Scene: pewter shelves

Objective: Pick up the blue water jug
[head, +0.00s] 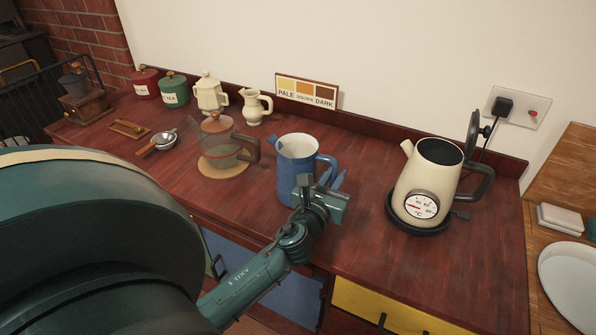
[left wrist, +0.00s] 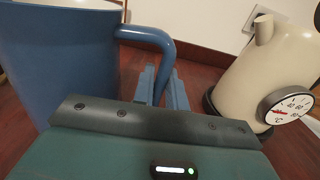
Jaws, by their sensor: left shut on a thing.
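The blue water jug (head: 288,176) stands upright on the dark red wooden counter, with its open white-lined top facing up and its handle to the right. My left gripper (head: 334,183) is at the jug's right side, shut on the handle. In the left wrist view the jug's body (left wrist: 62,65) fills the left, and its handle curves down between my two blue fingers (left wrist: 161,88). The lower part of the handle is hidden by the gripper. My right gripper is not in view.
A cream kettle (head: 424,190) with a dial stands on its dark base to the right. A glass teapot (head: 217,142) on a round mat is left of the jug. A cream pitcher (head: 255,106), moka pot and canisters stand behind. The counter (head: 345,240) is clear before the kettle.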

